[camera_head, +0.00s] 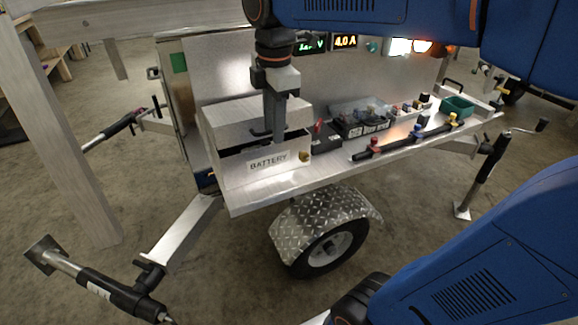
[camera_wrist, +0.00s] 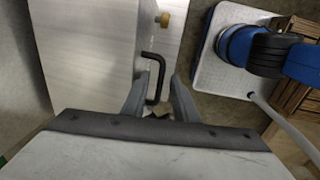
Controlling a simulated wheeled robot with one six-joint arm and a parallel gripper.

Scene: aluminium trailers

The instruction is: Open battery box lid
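The battery box (camera_head: 235,178) is a pale metal box at the left end of the trailer deck, with a "BATTERY" label and a brass knob on its front. Its lid (camera_head: 228,115) lies over the top, and a dark gap shows between lid and box along the front. My gripper (camera_head: 267,136) points down at the lid's front edge. In the wrist view, my gripper (camera_wrist: 160,85) has its fingers apart, on either side of a black bent handle (camera_wrist: 153,75) beside the lid (camera_wrist: 85,45). The handle is closer to the left finger; contact is unclear.
Right of the box on the deck are a black battery-like unit (camera_head: 362,128), a rail with coloured knobs (camera_head: 405,142) and a green bin (camera_head: 457,106). Lit displays (camera_head: 346,41) are on the back panel. A wooden post (camera_head: 65,130) stands at the left.

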